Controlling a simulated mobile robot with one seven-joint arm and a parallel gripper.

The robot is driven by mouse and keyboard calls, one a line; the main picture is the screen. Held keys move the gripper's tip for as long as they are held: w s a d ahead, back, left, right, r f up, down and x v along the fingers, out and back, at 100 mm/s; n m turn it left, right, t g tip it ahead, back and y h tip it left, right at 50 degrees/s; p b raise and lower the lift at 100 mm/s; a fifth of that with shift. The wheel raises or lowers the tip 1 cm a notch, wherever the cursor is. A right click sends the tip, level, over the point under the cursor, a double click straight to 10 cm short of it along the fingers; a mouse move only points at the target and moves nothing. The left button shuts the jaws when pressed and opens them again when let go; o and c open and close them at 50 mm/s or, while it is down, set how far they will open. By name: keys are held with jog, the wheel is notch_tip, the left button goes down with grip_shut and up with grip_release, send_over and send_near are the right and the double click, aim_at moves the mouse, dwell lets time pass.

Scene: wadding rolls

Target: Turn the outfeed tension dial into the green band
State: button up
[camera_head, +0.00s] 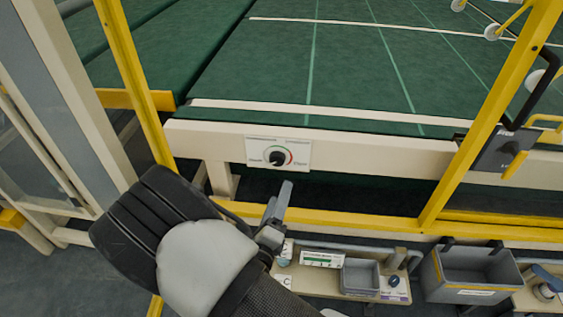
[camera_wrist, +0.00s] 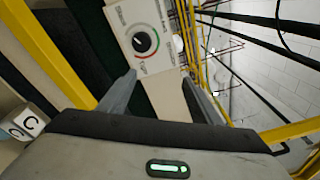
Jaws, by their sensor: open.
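The tension dial is a black knob (camera_head: 277,158) on a white plate (camera_head: 297,146) fixed to the cream front rail. A coloured arc with a green part and a red part runs around the knob. In the wrist view the knob (camera_wrist: 142,42) lies just beyond the fingertips, with the green and red arc beside it. I cannot tell exactly where its pointer stands. My gripper (camera_head: 280,195) is below the plate in the head view, apart from the knob. In the wrist view my gripper (camera_wrist: 160,77) has its two fingers spread, with nothing between them.
Yellow guard posts (camera_head: 490,115) frame the opening on both sides, with a yellow lower rail (camera_head: 350,222). A dark switch box (camera_head: 503,148) is on the right. Below are a grey bin (camera_head: 470,276), a small tray (camera_head: 361,277) and a lettered block (camera_wrist: 22,124). Green bed (camera_head: 300,60) lies behind.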

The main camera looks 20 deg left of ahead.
notch_tip(320, 180, down, 3)
jog(key=s+a+n+y, duration=0.2)
jog(key=a+n, duration=0.1)
jog(key=b, duration=0.1)
send_near(275, 161)
jog(key=shift+g, duration=0.3)
jog(key=x, duration=0.9)
jog(key=shift+d+r, duration=0.1)
jog(key=shift+r, duration=0.1)
jog(key=c, duration=1)
